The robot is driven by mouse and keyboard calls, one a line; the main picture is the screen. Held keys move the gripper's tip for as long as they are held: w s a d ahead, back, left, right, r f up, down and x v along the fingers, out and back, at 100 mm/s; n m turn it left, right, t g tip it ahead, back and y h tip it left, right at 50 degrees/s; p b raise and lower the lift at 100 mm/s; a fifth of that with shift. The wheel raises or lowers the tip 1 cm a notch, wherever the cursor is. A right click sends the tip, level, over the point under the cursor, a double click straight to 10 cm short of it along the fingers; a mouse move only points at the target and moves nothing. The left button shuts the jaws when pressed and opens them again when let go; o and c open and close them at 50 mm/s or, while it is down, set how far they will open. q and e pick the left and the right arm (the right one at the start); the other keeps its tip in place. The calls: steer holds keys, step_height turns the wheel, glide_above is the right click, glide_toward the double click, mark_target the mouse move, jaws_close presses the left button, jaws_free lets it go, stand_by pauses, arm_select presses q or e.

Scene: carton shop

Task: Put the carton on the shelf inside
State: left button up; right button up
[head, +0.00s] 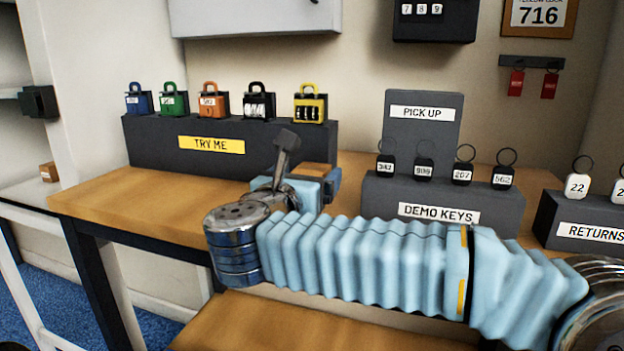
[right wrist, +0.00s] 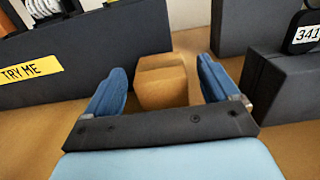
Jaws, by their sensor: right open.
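A small brown carton (right wrist: 162,82) stands on the wooden counter between the two blue fingers of my right gripper (right wrist: 162,76) in the right wrist view. The fingers are open, with a gap visible on each side of the carton. In the head view, the brown top of the carton (head: 314,169) shows just behind my right gripper (head: 328,184), which partly hides it. Another small brown carton (head: 48,172) sits on a white shelf (head: 24,196) inside an open unit at the far left. My left gripper is not in view.
A dark block with a TRY ME label (head: 170,143) and several padlocks stands left of the carton. The DEMO KEYS stand (head: 375,200) is to its right, the RETURNS block (head: 549,225) farther right. The counter's left end (head: 120,205) is bare.

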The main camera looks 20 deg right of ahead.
steer(key=shift+w+d, duration=0.1)
steer(key=shift+w, duration=0.1)
steer(key=c, duration=1.2)
steer(key=shift+r, duration=0.1)
